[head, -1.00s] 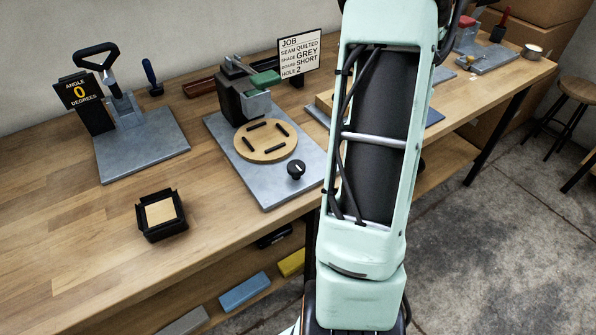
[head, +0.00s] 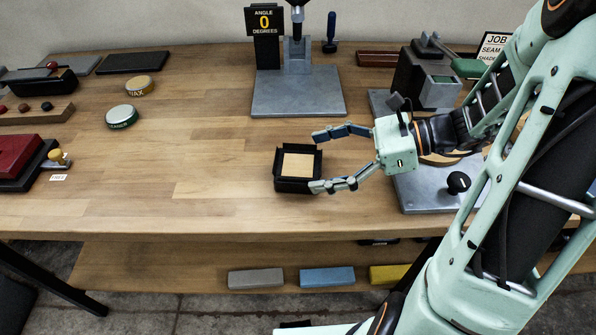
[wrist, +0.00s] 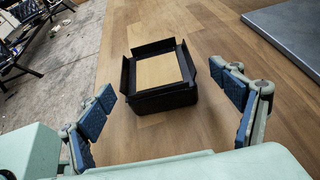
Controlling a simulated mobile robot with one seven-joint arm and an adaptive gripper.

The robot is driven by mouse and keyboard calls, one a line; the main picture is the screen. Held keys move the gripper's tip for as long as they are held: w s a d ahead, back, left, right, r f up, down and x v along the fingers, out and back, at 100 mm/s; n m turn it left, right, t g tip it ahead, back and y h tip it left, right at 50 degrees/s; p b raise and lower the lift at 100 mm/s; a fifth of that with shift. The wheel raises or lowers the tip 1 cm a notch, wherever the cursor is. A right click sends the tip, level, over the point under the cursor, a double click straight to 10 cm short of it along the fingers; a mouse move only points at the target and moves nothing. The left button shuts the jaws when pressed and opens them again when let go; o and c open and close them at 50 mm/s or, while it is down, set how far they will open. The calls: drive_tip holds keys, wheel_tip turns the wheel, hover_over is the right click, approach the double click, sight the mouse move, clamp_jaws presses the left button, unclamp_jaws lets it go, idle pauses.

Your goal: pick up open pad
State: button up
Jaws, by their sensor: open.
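The pad (head: 297,166) shows as a pale tan square top set in a black open-cornered holder (head: 296,185) on the wooden bench. In the wrist view the pad (wrist: 160,71) and its black holder (wrist: 165,99) lie ahead, between and beyond my fingers. My gripper (head: 317,161) is open and empty, coming in from the right of the holder, with one finger toward its back side and one toward its front side. It also shows in the wrist view (wrist: 166,88). Whether a fingertip touches the holder cannot be told.
A grey plate with the angle sign (head: 265,20) stands behind. A grey fixture plate (head: 430,195) lies under my arm to the right. Round tins (head: 122,117) and a red block (head: 15,155) are at the left. The bench left of the holder is clear.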

sight(291, 165)
drive_tip(key=b+x, duration=0.1)
drive_tip(key=x, duration=0.4)
drive_tip(key=shift+s+a+r, duration=0.1)
drive_tip(key=shift+s+a, duration=0.05)
drive_tip(key=shift+a, duration=0.05)
drive_tip(key=c, duration=1.4)
drive_tip(key=shift+c, duration=0.2)
drive_tip(key=shift+r, duration=0.2)
